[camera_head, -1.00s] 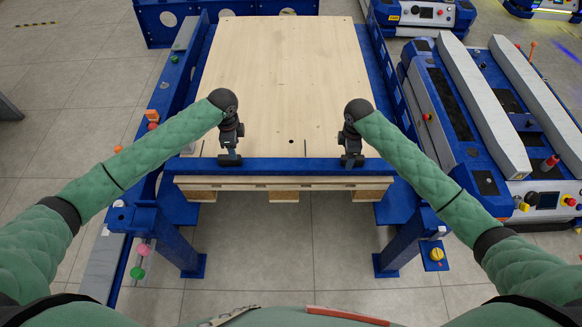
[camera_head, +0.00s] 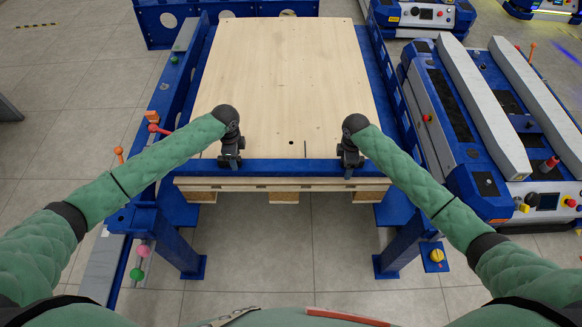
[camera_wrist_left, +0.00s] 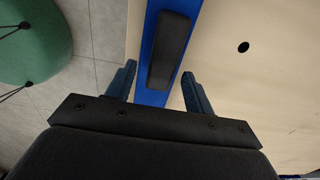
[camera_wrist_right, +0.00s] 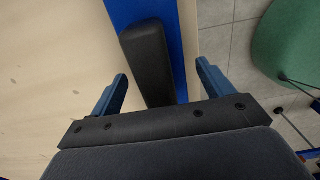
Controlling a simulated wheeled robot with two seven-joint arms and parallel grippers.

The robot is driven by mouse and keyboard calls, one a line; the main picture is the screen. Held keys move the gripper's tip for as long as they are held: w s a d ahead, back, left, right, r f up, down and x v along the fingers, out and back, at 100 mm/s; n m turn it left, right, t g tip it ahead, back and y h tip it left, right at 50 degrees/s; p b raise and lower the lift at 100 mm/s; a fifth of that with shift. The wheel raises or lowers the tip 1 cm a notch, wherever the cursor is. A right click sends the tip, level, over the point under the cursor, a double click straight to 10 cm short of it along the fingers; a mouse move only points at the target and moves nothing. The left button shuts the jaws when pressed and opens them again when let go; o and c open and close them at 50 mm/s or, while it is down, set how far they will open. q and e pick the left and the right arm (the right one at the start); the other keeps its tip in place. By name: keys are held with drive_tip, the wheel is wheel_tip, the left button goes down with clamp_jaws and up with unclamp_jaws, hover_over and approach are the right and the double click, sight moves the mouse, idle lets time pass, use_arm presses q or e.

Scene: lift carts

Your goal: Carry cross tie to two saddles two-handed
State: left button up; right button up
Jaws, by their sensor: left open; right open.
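The cross tie appears to be the blue bar (camera_head: 290,167) lying across the near end of the wooden deck. Black grip pads sit on it, seen in the left wrist view (camera_wrist_left: 169,50) and the right wrist view (camera_wrist_right: 148,60). My left gripper (camera_head: 230,163) is open above the bar's left part, its fingers (camera_wrist_left: 158,85) on either side of the bar near the pad's end. My right gripper (camera_head: 349,168) is open above the right part, its fingers (camera_wrist_right: 160,80) likewise either side. Contact cannot be told. I cannot clearly identify the two saddles.
The wooden deck (camera_head: 285,80) lies between blue side rails. Blue posts stand at the front left (camera_head: 175,240) and front right (camera_head: 403,245). A lift cart (camera_head: 455,95) with grey beams is close on the right. Bare floor (camera_head: 285,255) lies in front.

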use_arm(q)
drive_tip(key=shift+f, duration=0.8)
use_arm(e)
drive_tip(key=shift+f, duration=0.85)
use_arm(q)
clamp_jaws()
use_arm(e)
drive_tip(key=c, duration=1.3)
clamp_jaws()
use_arm(q)
drive_tip(key=shift+w+r, duration=0.1)
drive_tip(key=shift+r, duration=0.05)
use_arm(e)
drive_tip(key=shift+w+r, duration=0.1)
drive_tip(key=shift+r, duration=0.05)
